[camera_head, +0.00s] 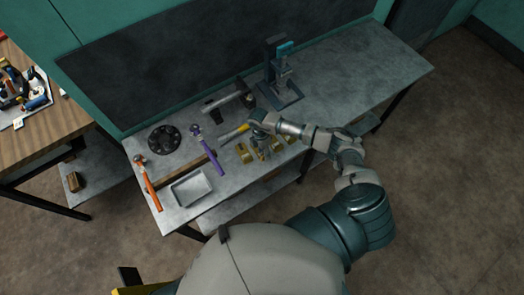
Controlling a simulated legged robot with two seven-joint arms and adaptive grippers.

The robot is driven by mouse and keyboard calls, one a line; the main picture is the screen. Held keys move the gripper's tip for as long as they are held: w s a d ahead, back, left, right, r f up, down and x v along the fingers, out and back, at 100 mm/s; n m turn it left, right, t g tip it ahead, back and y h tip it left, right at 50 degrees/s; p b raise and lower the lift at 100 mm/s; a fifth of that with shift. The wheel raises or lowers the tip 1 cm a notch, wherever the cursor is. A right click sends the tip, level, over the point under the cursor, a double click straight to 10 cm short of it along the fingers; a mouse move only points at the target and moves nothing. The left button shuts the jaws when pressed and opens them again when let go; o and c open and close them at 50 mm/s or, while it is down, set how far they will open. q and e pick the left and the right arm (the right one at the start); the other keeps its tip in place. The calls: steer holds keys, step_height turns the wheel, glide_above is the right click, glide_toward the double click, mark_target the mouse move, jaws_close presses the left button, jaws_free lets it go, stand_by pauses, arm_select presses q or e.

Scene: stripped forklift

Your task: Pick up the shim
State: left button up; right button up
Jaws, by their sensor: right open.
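My right arm reaches in from the lower right over the grey metal workbench (330,85). My right gripper (262,153) is open and points down at the front part of the bench. Small brass-coloured pieces lie close around it, one to its left (243,153) and others to its right (277,146). I cannot tell for certain which piece is the shim, and the gripper hides part of this group. I cannot tell whether the fingers touch any piece. My left gripper is out of view.
A yellow-handled tool (234,133), a purple-handled hammer (208,151), an orange-handled hammer (147,183), a dark round part (164,140) and a shallow metal tray (191,188) lie to the left. A press (280,75) stands behind. The bench's right end is clear.

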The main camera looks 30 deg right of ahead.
steer(key=shift+s+a+f, duration=0.1)
steer(key=shift+a+f, duration=0.1)
steer(key=shift+f, duration=0.3)
steer(key=shift+c, duration=0.2)
jaws_close()
steer(key=shift+d, duration=0.1)
